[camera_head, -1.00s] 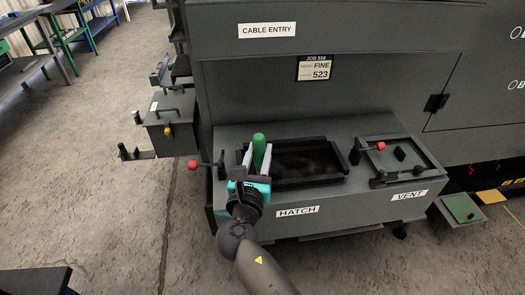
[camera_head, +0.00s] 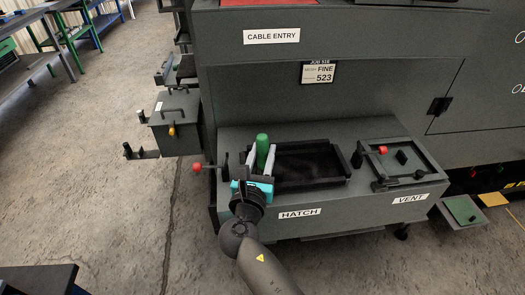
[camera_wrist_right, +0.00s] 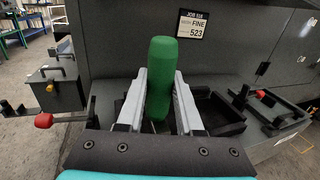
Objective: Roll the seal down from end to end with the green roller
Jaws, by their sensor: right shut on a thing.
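The green roller (camera_head: 262,148) stands up between the two pale fingers of my right gripper (camera_head: 262,160), at the left end of the hatch. In the right wrist view the green roller (camera_wrist_right: 161,70) shows as a thick upright green handle, with my right gripper (camera_wrist_right: 160,100) shut on it. Its lower end is hidden by the gripper, so I cannot tell whether it touches the rim. The hatch frame (camera_head: 320,183) is a dark rectangular rim around a black recess. I cannot make out the seal apart from this dark rim. My left gripper is not in view.
A red-knobbed lever (camera_head: 197,167) sticks out left of the hatch. The vent cover (camera_head: 415,168), with another red knob (camera_head: 382,150), lies to the right. A grey box (camera_head: 177,125) hangs at the left. The cabinet wall rises behind the ledge; open floor lies left.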

